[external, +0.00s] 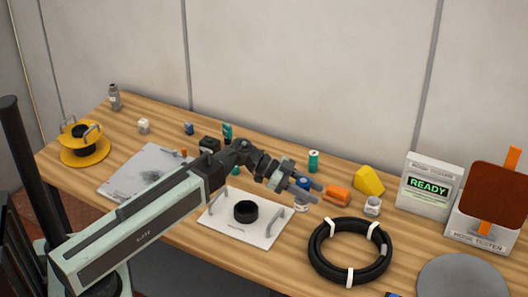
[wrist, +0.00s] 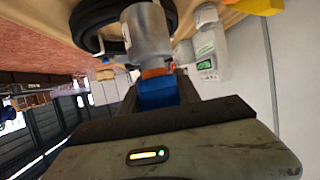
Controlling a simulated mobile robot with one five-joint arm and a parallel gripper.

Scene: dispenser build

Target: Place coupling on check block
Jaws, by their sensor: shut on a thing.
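My gripper (external: 308,191) reaches over the table, to the right of the white plate and above the gap before the black hose coil. It is shut on a silvery cylinder, which looks like the coupling (wrist: 147,32). In the external view the coupling (external: 304,207) is partly hidden behind the fingers, and I cannot tell whether it touches the table. I cannot tell which object is the check block; a black round piece (external: 246,211) sits on the white handled plate (external: 218,225).
A black hose coil (external: 316,258) lies right of the plate. An orange block (external: 338,193), yellow wedge (external: 369,180) and small white ring piece (external: 373,207) stand beyond. A READY box (external: 428,186) and tester (external: 478,236) stand at right. A green can (external: 313,160) stands behind my gripper.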

